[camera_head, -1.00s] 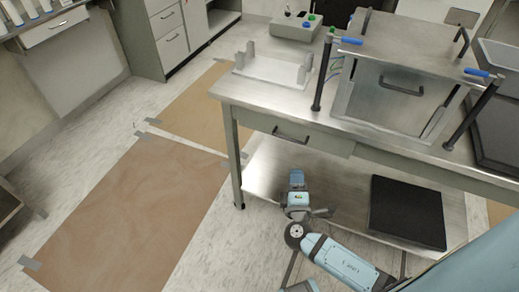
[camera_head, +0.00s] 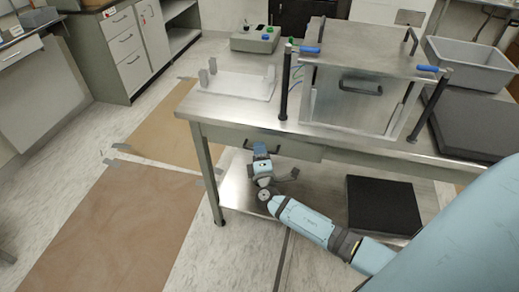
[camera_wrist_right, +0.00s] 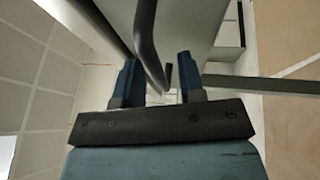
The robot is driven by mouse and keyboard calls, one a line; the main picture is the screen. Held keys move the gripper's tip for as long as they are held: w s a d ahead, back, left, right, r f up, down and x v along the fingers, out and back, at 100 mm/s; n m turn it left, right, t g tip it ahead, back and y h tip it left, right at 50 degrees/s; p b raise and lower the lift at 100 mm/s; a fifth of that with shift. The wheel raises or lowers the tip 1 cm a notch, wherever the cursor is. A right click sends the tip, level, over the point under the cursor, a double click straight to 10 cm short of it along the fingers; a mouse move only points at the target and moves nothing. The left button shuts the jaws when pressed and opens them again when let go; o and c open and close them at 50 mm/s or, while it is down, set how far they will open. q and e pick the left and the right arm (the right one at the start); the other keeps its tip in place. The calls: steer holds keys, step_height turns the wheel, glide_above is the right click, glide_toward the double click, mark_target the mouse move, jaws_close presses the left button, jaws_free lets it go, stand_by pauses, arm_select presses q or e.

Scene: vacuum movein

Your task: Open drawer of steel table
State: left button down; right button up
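The steel table (camera_head: 215,106) stands in the middle of the head view. Its drawer (camera_head: 298,151) is under the top at the front left and looks closed. The dark bar handle is mostly hidden by my right gripper (camera_head: 261,148) in the head view. My right gripper is at the drawer front, its arm coming from the lower right. In the right wrist view the handle (camera_wrist_right: 147,40) runs between the two blue fingers of the gripper (camera_wrist_right: 160,75). The fingers stand apart, with a gap visible beside the bar. My left gripper is not in view.
A steel box-like fixture (camera_head: 345,100) with blue-ended handles stands on the table. A black block (camera_head: 382,205) lies on the lower shelf (camera_head: 236,190). A grey bin (camera_head: 470,62) is at the back right. The floor left of the table is clear.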

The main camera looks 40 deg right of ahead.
steer(key=shift+w+d, duration=0.2)
steer(key=shift+w, duration=0.1)
jaws_close()
steer(key=shift+a, duration=0.1)
